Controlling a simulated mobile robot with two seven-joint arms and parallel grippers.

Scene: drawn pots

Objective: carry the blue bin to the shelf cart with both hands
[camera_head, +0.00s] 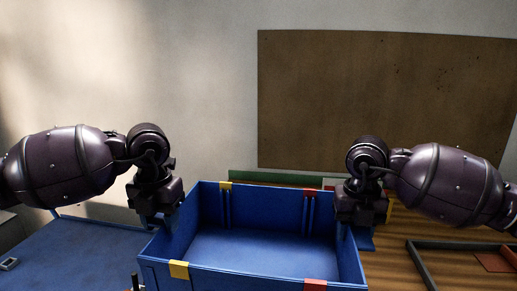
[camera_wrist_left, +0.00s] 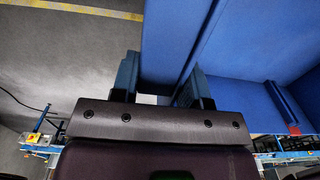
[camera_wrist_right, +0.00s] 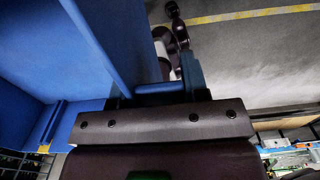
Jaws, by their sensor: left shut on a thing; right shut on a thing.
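The blue bin (camera_head: 255,243) is open-topped and empty as far as I can see, with yellow and red clips on its rims. It also shows in the left wrist view (camera_wrist_left: 245,45) and the right wrist view (camera_wrist_right: 100,45). My left gripper (camera_head: 160,217) is shut on the bin's left side. My right gripper (camera_head: 355,222) is shut on its right side. In the wrist views, blue bin material sits between the fingers of the left gripper (camera_wrist_left: 160,85) and the right gripper (camera_wrist_right: 157,88). The bin looks about level; its underside is hidden. I cannot identify the shelf cart for certain.
A blue tabletop (camera_head: 75,255) lies at the left with a small grey item (camera_head: 8,264) on it. A striped wooden surface (camera_head: 395,260) lies at the right, with a dark frame (camera_head: 425,262) on it. A brown board (camera_head: 385,100) hangs on the wall behind.

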